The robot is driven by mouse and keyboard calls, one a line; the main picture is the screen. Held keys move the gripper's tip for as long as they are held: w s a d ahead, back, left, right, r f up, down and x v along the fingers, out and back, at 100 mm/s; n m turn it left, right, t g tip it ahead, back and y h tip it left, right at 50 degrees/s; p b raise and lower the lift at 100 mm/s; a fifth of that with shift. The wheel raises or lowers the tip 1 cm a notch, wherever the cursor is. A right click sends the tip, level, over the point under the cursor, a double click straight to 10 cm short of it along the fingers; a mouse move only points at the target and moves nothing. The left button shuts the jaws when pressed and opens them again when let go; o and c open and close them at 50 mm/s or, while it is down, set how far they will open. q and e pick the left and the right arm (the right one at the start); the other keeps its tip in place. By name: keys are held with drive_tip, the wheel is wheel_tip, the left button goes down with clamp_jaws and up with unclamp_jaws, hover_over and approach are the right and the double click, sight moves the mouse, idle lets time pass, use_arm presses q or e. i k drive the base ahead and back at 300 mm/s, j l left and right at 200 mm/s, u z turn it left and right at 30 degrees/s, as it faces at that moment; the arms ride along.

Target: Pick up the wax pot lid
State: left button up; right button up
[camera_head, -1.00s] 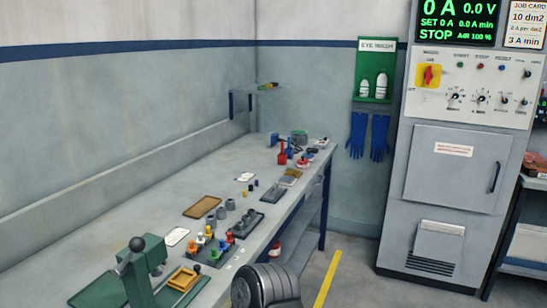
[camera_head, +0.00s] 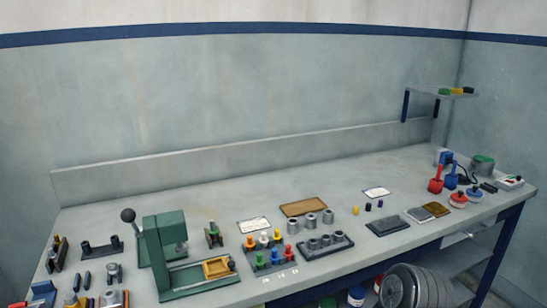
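I cannot single out the wax pot lid for sure in the head view. A green pot (camera_head: 482,164) with a grey top stands at the far right end of the bench; whether that top is a separate lid is too small to tell. Neither of my grippers shows in this view.
The long grey bench (camera_head: 372,163) runs along the wall. A green press (camera_head: 165,250), peg rack (camera_head: 265,255) and cup tray (camera_head: 325,245) stand at front. A small shelf (camera_head: 430,92) hangs back right. A grey ribbed round thing (camera_head: 405,290) is low in front.

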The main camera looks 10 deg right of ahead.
sight(463, 179)
drive_tip(key=l+u, duration=0.1)
drive_tip(key=l, duration=0.35)
drive_tip(key=l+u, duration=0.15)
drive_tip(key=l, duration=0.35)
drive_tip(key=l+u, duration=0.1)
drive_tip(key=l, duration=0.35)
drive_tip(key=l+u, duration=0.1)
drive_tip(key=l, duration=0.4)
drive_tip(key=k+l+u, duration=0.15)
drive_tip(key=l, duration=0.3)
drive_tip(key=l+u, duration=0.1)
drive_tip(key=l, duration=0.35)
drive_tip(key=k+l+u, duration=0.1)
drive_tip(key=l, duration=0.35)
drive_tip(key=k+l+u, duration=0.15)
drive_tip(key=l, duration=0.3)
drive_tip(key=k+l, duration=0.1)
drive_tip(key=l, duration=0.3)
drive_tip(key=k+l, duration=0.1)
drive_tip(key=l, duration=0.3)
